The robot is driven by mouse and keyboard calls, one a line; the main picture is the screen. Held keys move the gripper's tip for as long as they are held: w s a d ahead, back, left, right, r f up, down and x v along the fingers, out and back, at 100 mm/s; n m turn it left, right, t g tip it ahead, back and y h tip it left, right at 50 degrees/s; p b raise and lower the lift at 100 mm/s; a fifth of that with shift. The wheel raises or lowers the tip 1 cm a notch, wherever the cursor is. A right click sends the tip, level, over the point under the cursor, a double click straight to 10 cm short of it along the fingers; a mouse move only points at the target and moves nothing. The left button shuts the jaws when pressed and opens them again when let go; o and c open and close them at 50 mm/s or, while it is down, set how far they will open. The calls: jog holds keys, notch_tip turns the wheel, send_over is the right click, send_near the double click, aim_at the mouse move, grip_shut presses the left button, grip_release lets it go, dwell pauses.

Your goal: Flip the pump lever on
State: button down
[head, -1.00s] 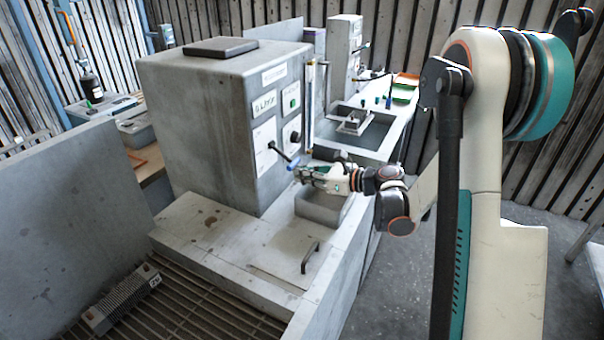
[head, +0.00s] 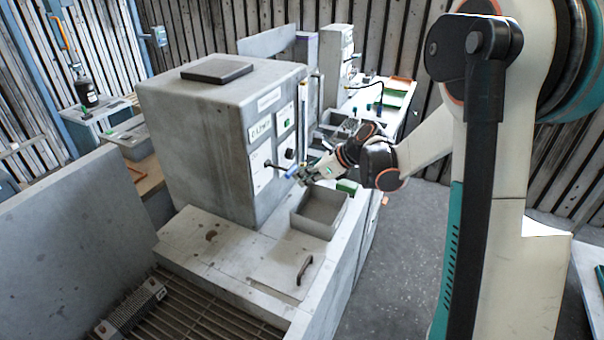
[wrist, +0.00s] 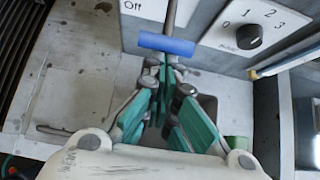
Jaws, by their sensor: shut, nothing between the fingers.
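The pump lever is a thin shaft with a blue grip (wrist: 166,44), standing out from a white panel marked "Off" (wrist: 132,6) in the wrist view. In the head view its shaft (head: 277,166) sticks out of the front of the grey housing (head: 200,140), with the grip at my fingertips. My gripper (wrist: 166,72) is shut and empty, its teal fingers together just below the blue grip. I cannot tell whether they touch it. The gripper also shows in the head view (head: 302,177), beside the lever's end.
A black dial (wrist: 249,37) numbered 0 to 3 sits right of the lever. An open grey bin (head: 322,211) is below my gripper. A dark handle (head: 304,269) stands on the ledge in front. A green block (head: 347,186) lies behind the bin.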

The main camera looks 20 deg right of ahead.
jog(key=shift+w+a+r+g+h+p, duration=0.15)
jog(key=shift+r+g+h+p, duration=0.35)
jog(key=shift+r+p, duration=0.4)
jog(key=shift+w+a+r+g+h+p, duration=0.15)
jog(key=shift+r+g+h+p, duration=0.4)
jog(key=shift+r, duration=0.55)
jog(key=shift+w+a+r+g+h+p, duration=0.15)
jog(key=shift+r+g+h+p, duration=0.3)
jog(key=shift+r+p, duration=0.45)
jog(key=shift+r, duration=0.15)
jog(key=p+v, duration=0.5)
jog(key=v, duration=0.5)
jog(key=shift+w+a+r, duration=0.2)
jog(key=shift+w, duration=0.1)
jog(key=shift+s+d+f, duration=0.1)
